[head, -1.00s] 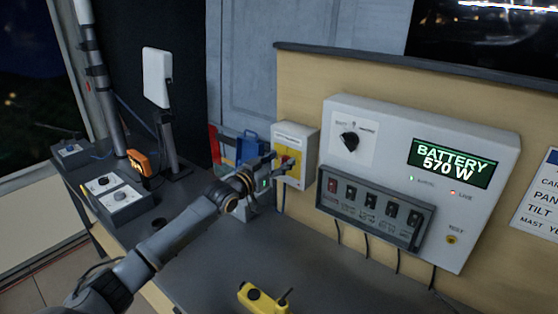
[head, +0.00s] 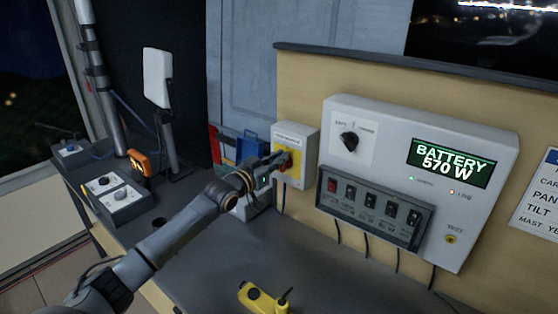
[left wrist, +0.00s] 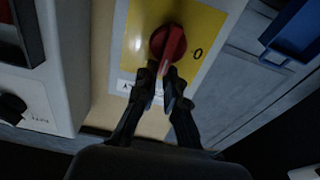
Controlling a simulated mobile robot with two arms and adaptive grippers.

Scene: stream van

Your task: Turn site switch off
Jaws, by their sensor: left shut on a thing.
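The site switch is a red rotary handle (left wrist: 168,44) on a yellow plate (left wrist: 205,28) in the left wrist view, with a "0" mark to the right of the handle. In the head view its white box (head: 309,142) is fixed to the wooden panel, and the handle is largely hidden by my gripper. My left gripper (left wrist: 164,88) is at the switch, its fingertips closed about the handle's narrow end, which points toward my gripper. In the head view my left gripper (head: 277,163) reaches the box from the left. My right gripper is in neither view.
Right of the switch, a large white panel (head: 385,130) has a rotary knob, a row of rocker switches and a screen reading "BATTERY 570 W". A yellow handheld device (head: 258,298) lies on the dark bench (head: 215,275). Control boxes stand at left.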

